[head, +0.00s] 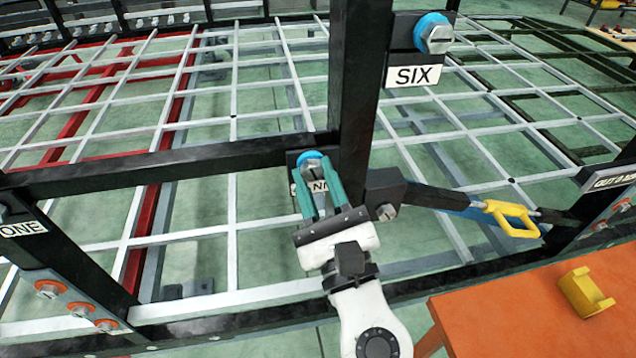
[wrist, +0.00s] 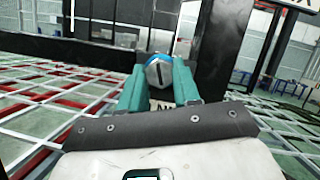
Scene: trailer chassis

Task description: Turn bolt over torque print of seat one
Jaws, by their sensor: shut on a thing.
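My gripper (head: 322,178) has teal fingers closed on a grey bolt (head: 312,163) with a blue ring behind it, on a black plate at the frame's upright. The bolt shows between the fingertips in the wrist view (wrist: 159,73), with a dark line across its head. The label under this bolt is partly hidden by the fingers; letters like "NI" show. Seat one's label ONE (head: 22,229) is at the far left of the head view, with a grey bolt (head: 5,212) cut by the picture edge above it. No torque print can be made out there.
Label SIX (head: 413,76) hangs under another blue-ringed bolt (head: 436,37) up right. A black upright (head: 357,90) stands just beside my gripper. A yellow-handled tool (head: 510,217) is at right. An orange table (head: 520,320) with a yellow block (head: 585,292) is lower right.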

